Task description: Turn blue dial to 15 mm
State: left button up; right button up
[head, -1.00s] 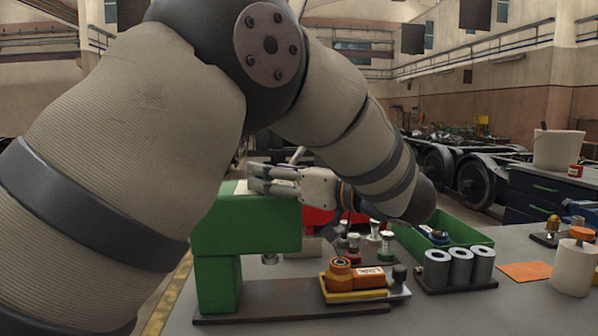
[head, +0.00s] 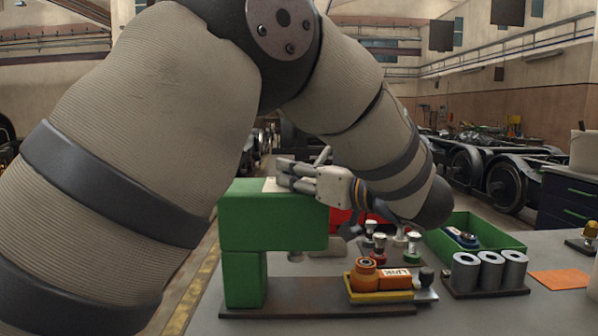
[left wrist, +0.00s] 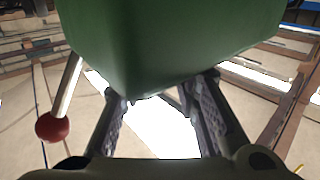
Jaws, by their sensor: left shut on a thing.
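The green press (head: 270,215) stands on its dark base plate (head: 320,311), with a pale patch on its top. My left gripper (head: 287,176) reaches from the right across the top of the press, its fingers pointing left. In the left wrist view the press's green body (left wrist: 165,40) covers the fingertips (left wrist: 158,97). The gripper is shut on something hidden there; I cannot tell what. I see no blue dial or millimetre scale in either view. A lever with a red ball knob (left wrist: 52,127) shows beside the left finger. My right gripper is not in view.
A yellow tray (head: 380,297) with orange parts sits on the base plate's right. Several grey cylinders (head: 490,272), a green bin (head: 505,242) and an orange sheet (head: 560,279) lie farther right. Small knobbed tools (head: 378,248) stand behind the tray. My left arm covers much of the left.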

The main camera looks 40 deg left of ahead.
pick_arm(q)
jog(key=shift+s+a+m+t+h, duration=0.1)
jog(key=shift+m+t+h, duration=0.35)
jog(key=shift+m+t, duration=0.6)
jog(key=shift+s+m+t+h, duration=0.15)
jog(key=shift+m+t+h, duration=0.4)
jog(key=shift+t, duration=0.8)
jog(key=shift+s+a+m+t+h, duration=0.1)
jog(key=shift+m+t+h, duration=0.3)
jog(key=shift+m+t, duration=0.65)
jog(key=shift+t, duration=0.35)
jog(key=o, duration=1.2)
jog(key=shift+c, duration=0.2)
jog(key=shift+d+f, duration=0.1)
jog(key=shift+d, duration=0.15)
jog(key=v, duration=1.1)
jog(key=shift+s+d+r, duration=0.2)
jog(key=shift+s, duration=0.15)
jog(key=shift+w, duration=0.15)
